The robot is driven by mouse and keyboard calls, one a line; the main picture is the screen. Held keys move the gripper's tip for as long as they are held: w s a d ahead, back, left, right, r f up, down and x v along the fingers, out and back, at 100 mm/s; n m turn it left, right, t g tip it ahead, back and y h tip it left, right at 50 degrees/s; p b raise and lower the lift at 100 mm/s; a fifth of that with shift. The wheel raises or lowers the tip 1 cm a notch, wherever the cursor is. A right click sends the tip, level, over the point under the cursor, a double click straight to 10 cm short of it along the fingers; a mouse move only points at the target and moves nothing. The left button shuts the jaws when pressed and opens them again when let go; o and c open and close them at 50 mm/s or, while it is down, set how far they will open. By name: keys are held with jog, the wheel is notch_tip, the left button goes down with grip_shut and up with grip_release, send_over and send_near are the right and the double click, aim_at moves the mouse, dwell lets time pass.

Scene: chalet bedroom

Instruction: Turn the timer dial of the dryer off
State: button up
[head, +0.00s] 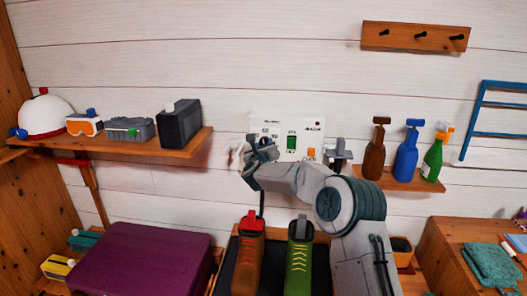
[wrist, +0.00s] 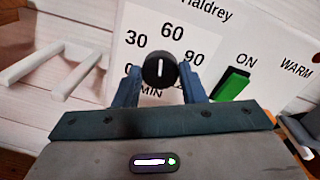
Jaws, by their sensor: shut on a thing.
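The dryer's white control panel (head: 304,124) is on the wall in the head view and fills the wrist view (wrist: 240,45). The round black timer dial (wrist: 159,70) has a white mark standing nearly upright, toward the printed 60. The scale shows 0, 30, 60 and 90; the rest is partly covered. My gripper (wrist: 159,82) has one finger on each side of the dial and is shut on it. In the head view my gripper (head: 263,152) is at the panel's lower left and mostly hides the dial. A green switch (wrist: 232,84) marked ON is right of the dial.
An orange switch (head: 311,153) is at the panel's lower right. White pegs (wrist: 55,68) stick out left of the panel. A brown boot (head: 248,258) and a green boot (head: 300,260) stand below. A shelf (head: 150,148) is left, and spray bottles (head: 406,150) stand right.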

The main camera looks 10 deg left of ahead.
jog(key=n+b, duration=0.1)
jog(key=n, duration=0.8)
jog(key=shift+a+n, duration=0.15)
jog(key=shift+n, duration=0.25)
jog(key=n+p, duration=0.1)
jog(key=n, duration=0.4)
jog(key=shift+h+p, duration=0.3)
jog(key=n+p, duration=0.2)
jog(key=n, duration=0.3)
jog(key=shift+f, duration=0.1)
jog(key=shift+n, duration=0.3)
jog(key=o, duration=1)
jog(key=shift+s, duration=0.1)
